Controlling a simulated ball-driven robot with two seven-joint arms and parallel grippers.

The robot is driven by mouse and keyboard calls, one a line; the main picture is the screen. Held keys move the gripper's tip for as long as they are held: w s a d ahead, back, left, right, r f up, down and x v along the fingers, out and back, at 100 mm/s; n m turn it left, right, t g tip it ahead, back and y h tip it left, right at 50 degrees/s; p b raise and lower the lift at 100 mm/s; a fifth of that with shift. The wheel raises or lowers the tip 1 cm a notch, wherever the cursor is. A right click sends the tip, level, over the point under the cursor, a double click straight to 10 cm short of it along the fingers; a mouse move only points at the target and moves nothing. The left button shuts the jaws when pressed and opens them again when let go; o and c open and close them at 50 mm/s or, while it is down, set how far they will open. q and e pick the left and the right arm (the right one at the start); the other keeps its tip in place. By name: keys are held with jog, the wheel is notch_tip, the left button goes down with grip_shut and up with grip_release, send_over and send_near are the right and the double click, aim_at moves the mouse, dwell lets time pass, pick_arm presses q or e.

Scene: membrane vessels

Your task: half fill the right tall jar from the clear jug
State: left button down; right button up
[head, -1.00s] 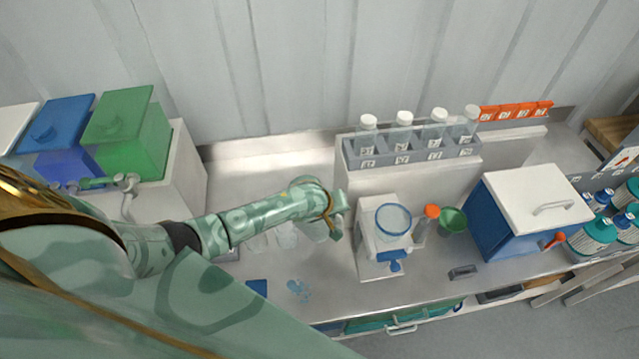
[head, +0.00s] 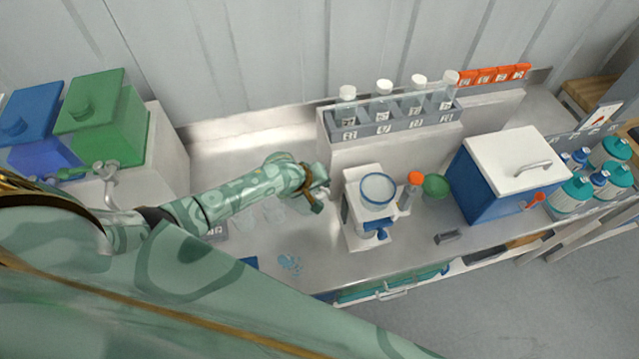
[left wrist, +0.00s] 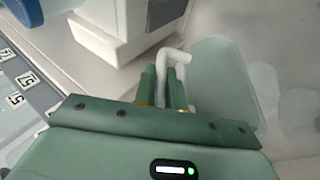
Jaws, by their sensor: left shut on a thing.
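My left gripper (head: 318,200) is over the bench, just left of the white machine. In the left wrist view its two green fingers (left wrist: 163,90) are shut on the pale bent handle (left wrist: 174,60) of the clear jug (left wrist: 222,75). The jug's see-through body is right of the fingers there; its level cannot be read. In the head view the arm and gripper mostly hide the jug. Two faint clear tall jars stand left of the gripper, the left one (head: 243,222) and the right one (head: 273,212). Their contents are too faint to tell. My right gripper is not in view.
A white machine with a blue-rimmed bowl (head: 378,190) stands close right of the gripper. A bluish wet-looking patch (head: 289,263) lies on the bench front. A rack of capped bottles (head: 385,127) is behind. A blue cooler box (head: 478,195) stands further right.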

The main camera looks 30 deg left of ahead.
pick_arm(q)
jog(key=shift+s+a+r+h+b, duration=0.1)
jog(key=shift+a+r+h+b, duration=0.2)
jog(key=shift+h, duration=0.2)
dwell(0.4)
jog(key=shift+a+r+n+t+h+b, duration=0.1)
jog(key=shift+r+n+t+h+b, duration=0.15)
jog(key=shift+t+h+b, duration=0.3)
dwell(1.1)
jog(key=shift+s+a+r+n+t+h+b, duration=0.3)
jog(key=shift+a+t+h+b, duration=0.4)
jog(key=shift+b, duration=1.65)
dwell(3.1)
